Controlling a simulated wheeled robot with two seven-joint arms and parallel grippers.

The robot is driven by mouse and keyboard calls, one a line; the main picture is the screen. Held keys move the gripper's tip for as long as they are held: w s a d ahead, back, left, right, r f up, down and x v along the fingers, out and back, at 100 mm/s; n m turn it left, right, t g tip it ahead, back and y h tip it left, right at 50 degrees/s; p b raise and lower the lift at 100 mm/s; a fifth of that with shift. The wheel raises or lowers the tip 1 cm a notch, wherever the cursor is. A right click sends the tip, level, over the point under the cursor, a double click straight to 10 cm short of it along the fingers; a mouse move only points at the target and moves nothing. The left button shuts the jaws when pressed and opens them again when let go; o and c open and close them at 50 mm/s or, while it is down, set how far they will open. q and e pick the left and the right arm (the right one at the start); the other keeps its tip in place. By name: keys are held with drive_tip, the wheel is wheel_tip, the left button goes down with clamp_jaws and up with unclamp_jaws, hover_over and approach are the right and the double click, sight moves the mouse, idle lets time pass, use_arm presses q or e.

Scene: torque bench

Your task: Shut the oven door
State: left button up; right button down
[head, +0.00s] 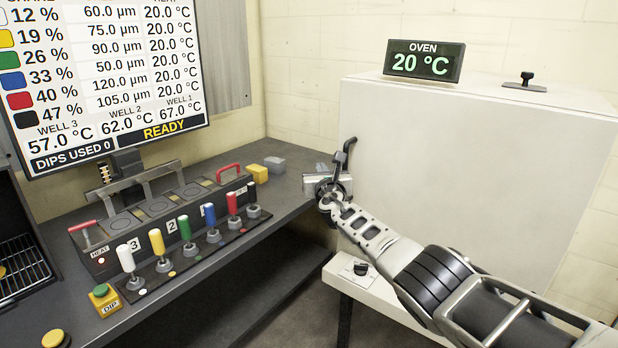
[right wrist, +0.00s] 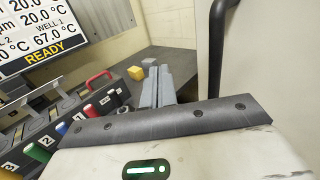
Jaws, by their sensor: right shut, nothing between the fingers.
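The oven is a large white box at the right of the head view, and its broad pale door (head: 455,180) faces me. A dark bar handle (head: 347,152) stands at the door's left edge; it also shows at the upper right of the right wrist view (right wrist: 216,50). My right gripper (head: 322,182) is at the door's left edge, just beside and below the handle. Its grey fingers (right wrist: 157,84) are together and empty, left of the handle in the wrist view. I see no opening into the oven, but cannot tell whether the door is fully shut. My left gripper is not in view.
An oven display (head: 424,62) reads 20 °C on top. The dark bench (head: 225,262) on the left carries the wells, several coloured-handled tools, and yellow and grey blocks (head: 274,164). A small knob (head: 361,268) sits below the door. A large screen (head: 105,80) hangs behind.

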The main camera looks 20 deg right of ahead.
drive_tip(key=s+a+p, duration=0.2)
drive_tip(key=s+a, duration=0.4)
drive_tip(key=a, duration=0.3)
drive_tip(key=s+d+f+m+g, duration=0.1)
drive_tip(key=s+f+m+g, duration=0.3)
drive_tip(key=s+f+m, duration=0.55)
drive_tip(key=s+d+f+m+g, duration=0.2)
drive_tip(key=s+f+m+g, duration=0.3)
drive_tip(key=s+m, duration=0.75)
drive_tip(key=s+a+m+g+y, duration=0.1)
drive_tip(key=s+m+g, duration=0.15)
drive_tip(key=s, duration=0.65)
drive_tip(key=s+a+f+m+g+y, duration=0.15)
drive_tip(key=s+m, duration=0.25)
drive_tip(key=s, duration=0.5)
drive_tip(key=s+a+m+g+y, duration=0.1)
drive_tip(key=s+m+y, duration=0.15)
drive_tip(key=s, duration=0.65)
drive_tip(key=w+a+f+t+y, duration=0.1)
drive_tip(key=w+a+f+t, duration=0.4)
drive_tip(key=f, duration=0.4)
drive_tip(key=shift+w+t+y, duration=0.25)
drive_tip(key=shift+t+y, duration=0.05)
drive_tip(key=shift+t, duration=0.4)
